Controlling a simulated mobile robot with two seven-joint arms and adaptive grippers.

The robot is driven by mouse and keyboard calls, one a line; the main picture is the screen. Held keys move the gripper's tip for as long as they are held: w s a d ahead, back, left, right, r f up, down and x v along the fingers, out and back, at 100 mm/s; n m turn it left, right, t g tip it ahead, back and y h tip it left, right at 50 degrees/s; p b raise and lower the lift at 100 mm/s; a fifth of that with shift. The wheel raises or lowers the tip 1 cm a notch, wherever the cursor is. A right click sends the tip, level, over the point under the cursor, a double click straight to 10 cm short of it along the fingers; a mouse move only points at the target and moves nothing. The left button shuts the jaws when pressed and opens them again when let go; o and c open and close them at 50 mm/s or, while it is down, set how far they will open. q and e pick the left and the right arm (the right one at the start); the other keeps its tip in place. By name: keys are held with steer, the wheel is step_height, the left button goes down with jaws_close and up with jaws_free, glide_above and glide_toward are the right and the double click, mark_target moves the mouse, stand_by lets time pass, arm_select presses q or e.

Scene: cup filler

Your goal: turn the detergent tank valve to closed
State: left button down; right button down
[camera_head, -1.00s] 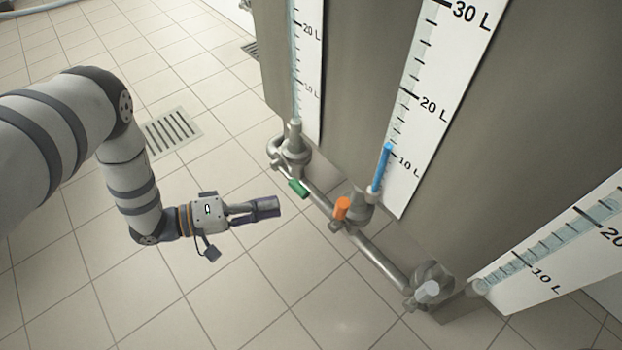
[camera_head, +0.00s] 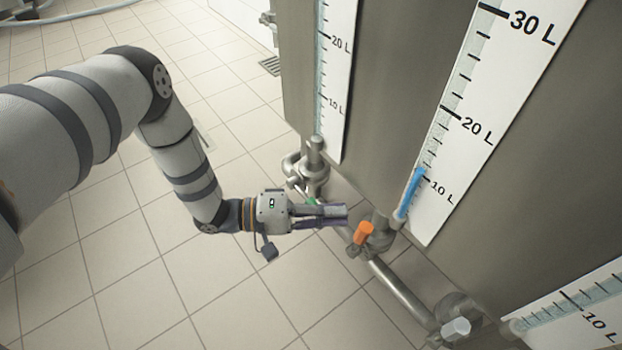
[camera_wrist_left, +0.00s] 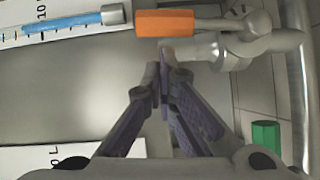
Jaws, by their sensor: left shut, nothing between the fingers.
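Several valves sit on a metal pipe (camera_head: 400,292) along the foot of the steel tanks. The middle valve has an orange handle (camera_head: 364,233) and sits below a gauge with a blue column (camera_head: 410,193). My left gripper (camera_head: 344,214) is shut and empty, its fingertips just left of the orange handle. In the left wrist view the fingertips (camera_wrist_left: 161,72) are apart from the orange handle (camera_wrist_left: 166,22). The green handle (camera_head: 311,201) is partly hidden behind my gripper; it shows at lower right in the wrist view (camera_wrist_left: 266,137). My right gripper is out of view.
A grey-handled valve (camera_head: 456,328) sits at the near end of the pipe. Steel tank walls (camera_head: 400,80) with white scales stand close on the right. The tiled floor (camera_head: 130,285) is clear at the left and below my arm.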

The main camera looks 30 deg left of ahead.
arm_select(q)
steer(key=shift+s+d, duration=0.1)
steer(key=shift+d, duration=0.5)
steer(key=shift+s+d+r+m+y+p, duration=0.15)
steer(key=shift+d+m+y+p, duration=0.2)
steer(key=shift+p, duration=0.25)
arm_select(e)
steer(key=shift+r, duration=0.45)
